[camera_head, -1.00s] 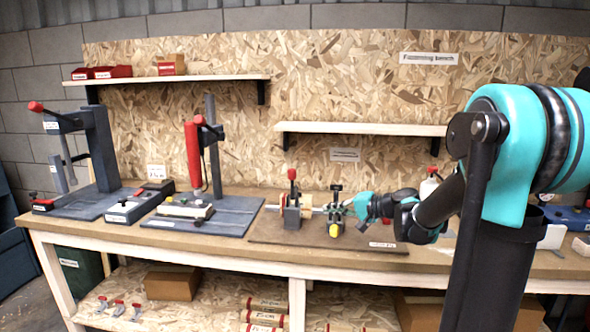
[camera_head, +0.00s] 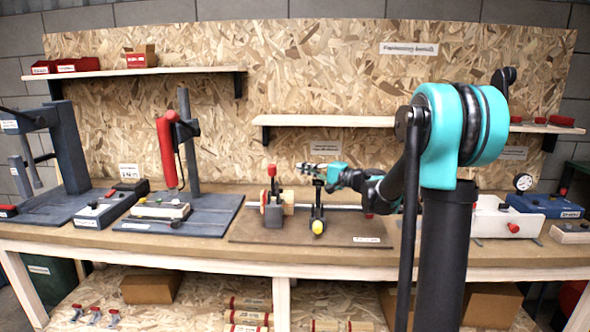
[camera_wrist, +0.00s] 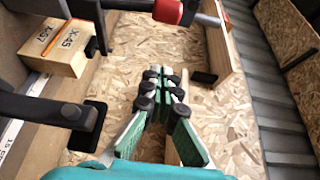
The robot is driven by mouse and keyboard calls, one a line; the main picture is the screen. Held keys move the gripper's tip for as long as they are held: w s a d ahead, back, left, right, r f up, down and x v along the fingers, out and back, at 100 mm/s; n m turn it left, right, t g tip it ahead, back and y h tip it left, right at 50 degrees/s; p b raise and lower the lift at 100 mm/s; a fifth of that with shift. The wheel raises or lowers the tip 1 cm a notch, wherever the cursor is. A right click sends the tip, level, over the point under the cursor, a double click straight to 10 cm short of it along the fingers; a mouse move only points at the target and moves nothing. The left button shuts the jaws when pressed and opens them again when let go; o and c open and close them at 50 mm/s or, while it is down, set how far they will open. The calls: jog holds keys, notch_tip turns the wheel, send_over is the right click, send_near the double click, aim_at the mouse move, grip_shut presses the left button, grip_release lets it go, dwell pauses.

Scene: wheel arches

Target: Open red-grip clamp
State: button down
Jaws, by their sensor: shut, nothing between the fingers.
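The red-grip clamp (camera_head: 272,206) stands on the brown board (camera_head: 250,232) on the bench, its red grip (camera_head: 272,169) pointing up. A pale wooden block (camera_head: 288,201) is at the clamp; whether the clamp presses on it is unclear. The gripper's fingers show in the wrist view (camera_wrist: 162,74).
A shelf (camera_head: 330,121) runs along the chipboard wall above. A press with a red body (camera_head: 166,150) stands left. Bare bench top lies in front.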

jog(key=a, duration=0.8)
jog(key=shift+w+a, duration=0.2)
